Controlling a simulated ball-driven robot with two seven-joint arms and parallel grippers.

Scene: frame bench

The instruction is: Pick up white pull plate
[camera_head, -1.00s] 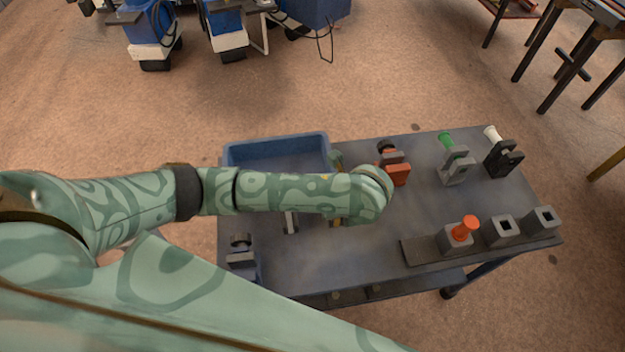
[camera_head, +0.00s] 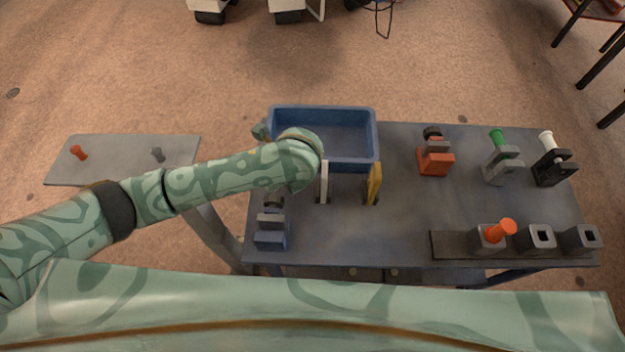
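A thin white pull plate (camera_head: 324,184) stands upright on the grey bench, just in front of the blue bin; the rounded end of my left arm is close by its upper left. A similar yellow plate (camera_head: 374,184) stands to its right. My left arm comes in from the left, and its end covers the bin's left front corner. A small greenish part, perhaps of my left gripper (camera_head: 262,131), shows beyond the arm at the bin's left side. Its fingers cannot be made out. My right gripper is not in view.
The blue bin (camera_head: 371,150) looks empty where visible. A blue fixture (camera_head: 271,236) stands at the bench's front left. Orange (camera_head: 434,160), grey (camera_head: 502,168) and black (camera_head: 552,170) fixtures stand right. A dark rail (camera_head: 460,246) bears square sockets. The bench's middle is clear.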

